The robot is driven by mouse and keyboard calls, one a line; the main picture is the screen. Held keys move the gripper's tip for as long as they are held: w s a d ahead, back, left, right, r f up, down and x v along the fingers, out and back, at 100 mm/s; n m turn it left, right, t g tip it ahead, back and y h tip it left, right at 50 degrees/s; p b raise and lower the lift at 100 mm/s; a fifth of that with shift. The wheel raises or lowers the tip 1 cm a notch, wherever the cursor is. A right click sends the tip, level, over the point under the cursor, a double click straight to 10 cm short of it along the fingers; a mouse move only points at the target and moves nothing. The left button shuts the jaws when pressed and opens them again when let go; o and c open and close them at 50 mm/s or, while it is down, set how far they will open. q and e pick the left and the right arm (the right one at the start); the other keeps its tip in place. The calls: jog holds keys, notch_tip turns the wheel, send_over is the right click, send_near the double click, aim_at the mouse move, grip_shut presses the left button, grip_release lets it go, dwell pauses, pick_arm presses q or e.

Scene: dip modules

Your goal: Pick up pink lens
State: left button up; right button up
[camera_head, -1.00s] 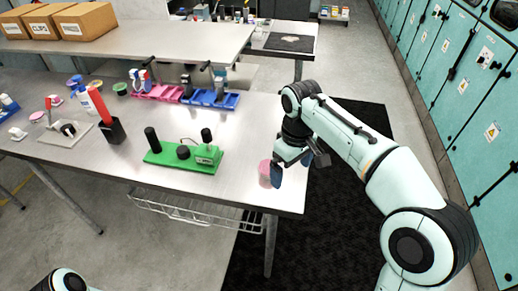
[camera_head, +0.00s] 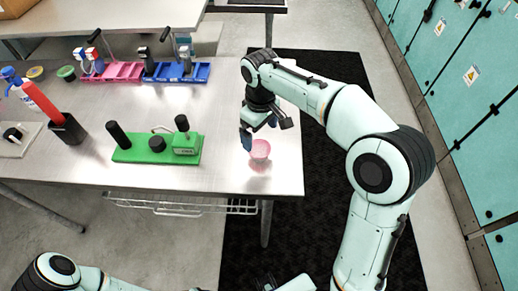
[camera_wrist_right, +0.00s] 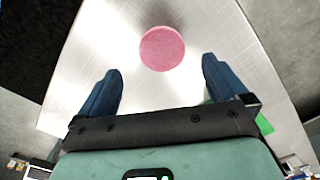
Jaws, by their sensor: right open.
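The pink lens (camera_head: 260,149) is a small round pink piece standing on the metal table near its right front corner. In the right wrist view the lens (camera_wrist_right: 162,48) shows as a pink disc just beyond the fingertips, roughly centred between them. My right gripper (camera_wrist_right: 160,66) is open, with two blue fingers apart and nothing between them. In the head view the right gripper (camera_head: 257,136) hangs close to the lens, with one blue finger just left of it. Part of my left arm shows at the bottom left; its gripper is not visible.
A green base with black knobs (camera_head: 157,148) sits left of the lens. A black holder with a red-handled tool (camera_head: 68,129), a pink tray (camera_head: 122,71) and a blue tray (camera_head: 176,73) are farther off. The table around the lens is clear.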

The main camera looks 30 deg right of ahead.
aim_at(260, 148)
jog(key=shift+s+a+f+b, duration=0.1)
jog(key=shift+f+b, duration=0.1)
jog(key=shift+f, duration=1.2)
jog(key=shift+s+f+b, duration=0.1)
jog(key=shift+f+b, duration=0.05)
jog(key=shift+f, duration=1.2)
jog(key=shift+w, duration=0.1)
jog(key=shift+c, duration=0.3)
jog(key=c, duration=1)
